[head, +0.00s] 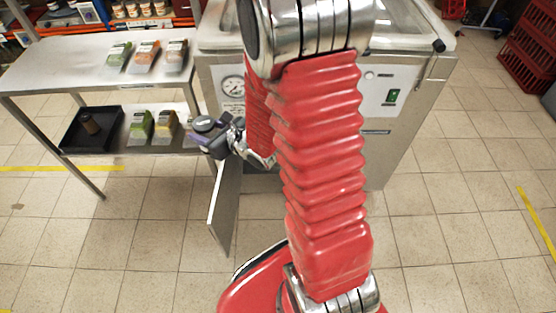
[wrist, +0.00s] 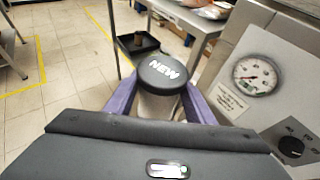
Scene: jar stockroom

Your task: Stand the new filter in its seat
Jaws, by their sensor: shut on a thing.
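The new filter (wrist: 163,74) has a round dark cap marked NEW and a pale body. My gripper (wrist: 158,98) is shut on it, with a purple finger on each side of the body below the cap. The cap faces the wrist camera. In the head view the filter (head: 203,123) shows small at my gripper (head: 212,138), in front of the left side of the steel machine (head: 400,130). The machine's lower door (head: 226,205) stands open. The filter's seat is not visible; my red arm covers much of the machine's front.
A steel two-level table (head: 60,75) stands at left, with several food packs on it. A black tray (head: 68,135) on its lower shelf holds a dark brown cylinder (head: 90,122). A gauge (wrist: 258,76) and a knob (wrist: 291,147) are close at right.

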